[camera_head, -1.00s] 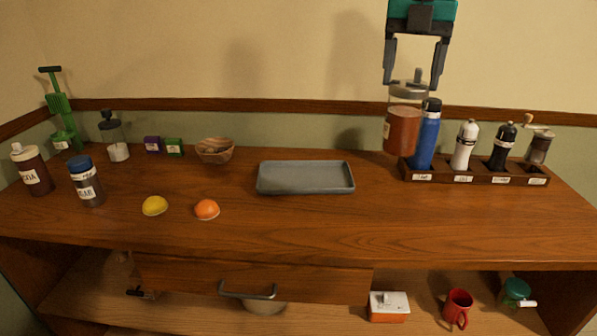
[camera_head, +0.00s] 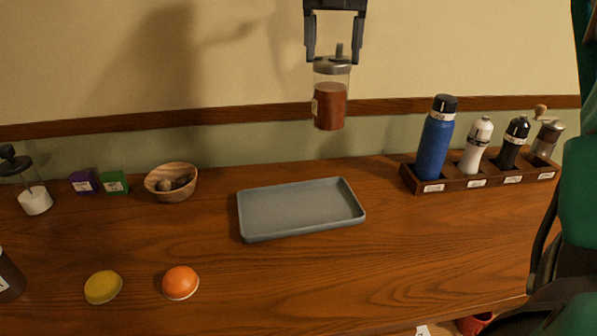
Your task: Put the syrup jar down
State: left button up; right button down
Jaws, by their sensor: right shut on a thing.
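The syrup jar (camera_head: 331,104) is a clear jar of red-brown syrup with a grey lid and a knob on top. It hangs upright in the air, in front of the wall, in line with the right part of the grey tray (camera_head: 302,230). My right gripper (camera_head: 334,59) is shut on the jar at its lid, one finger on each side. The jar's base is clear of the counter (camera_head: 385,262). My left gripper is not in view.
A wooden rack (camera_head: 447,184) with a blue bottle (camera_head: 435,140) and several shakers and grinders stands at right. A wooden bowl (camera_head: 190,182), small boxes and two fruit halves are at left. Bare counter lies between tray and rack.

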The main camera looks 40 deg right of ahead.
aim_at(332, 87)
notch_tip(332, 87, down, 19)
jog(key=b, duration=0.1)
dwell(0.3)
jog(key=shift+s, duration=0.1)
jog(key=shift+f+b, duration=0.2)
jog(key=shift+b, duration=0.2)
jog(key=shift+c, duration=0.8)
grip_release()
notch_tip(332, 87, up, 12)
jog(key=shift+r+p, duration=0.2)
jog(key=shift+p, duration=0.35)
